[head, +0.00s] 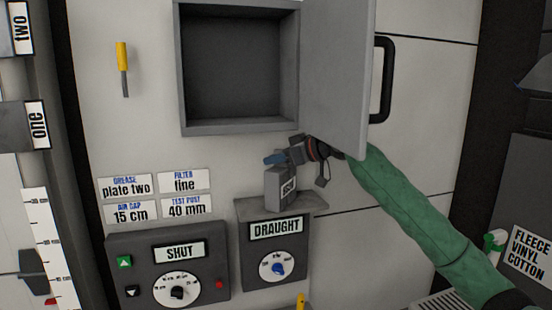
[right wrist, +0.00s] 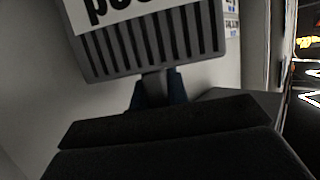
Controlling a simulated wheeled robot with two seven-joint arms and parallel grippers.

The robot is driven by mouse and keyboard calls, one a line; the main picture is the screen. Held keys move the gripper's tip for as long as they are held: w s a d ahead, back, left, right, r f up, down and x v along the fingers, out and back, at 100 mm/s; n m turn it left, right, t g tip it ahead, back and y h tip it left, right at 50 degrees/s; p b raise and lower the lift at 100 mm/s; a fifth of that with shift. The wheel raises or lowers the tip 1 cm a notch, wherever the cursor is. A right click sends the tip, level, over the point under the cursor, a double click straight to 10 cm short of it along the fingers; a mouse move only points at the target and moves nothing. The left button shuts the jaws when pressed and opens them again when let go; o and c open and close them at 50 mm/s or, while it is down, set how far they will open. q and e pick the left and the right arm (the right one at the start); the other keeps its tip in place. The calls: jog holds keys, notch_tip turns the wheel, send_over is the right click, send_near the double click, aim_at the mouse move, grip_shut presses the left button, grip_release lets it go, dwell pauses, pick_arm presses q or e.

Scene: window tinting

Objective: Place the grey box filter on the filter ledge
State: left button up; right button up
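The grey box filter (head: 281,189) stands upright at the grey ledge (head: 312,201) above the DRAUGHT panel. Its base is over the ledge's left part; I cannot tell whether it touches or hovers just above. My right gripper (head: 279,158) is at the filter's top, with blue fingertips. In the right wrist view the filter (right wrist: 150,45) shows a slatted face and part of a white label, and its narrow tab sits between the blue fingertips (right wrist: 157,92), which look closed on it. My left gripper is not in view.
An empty open compartment (head: 240,75) is above, its door (head: 338,75) swung out to the right, close over my right wrist. The DRAUGHT panel (head: 293,254) with a blue knob is below the ledge. The SHUT panel (head: 140,265) and white labels are to the left.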

jog(key=o, duration=0.4)
jog(key=shift+o, duration=0.2)
jog(key=shift+d, duration=0.1)
jog(key=shift+r, duration=0.1)
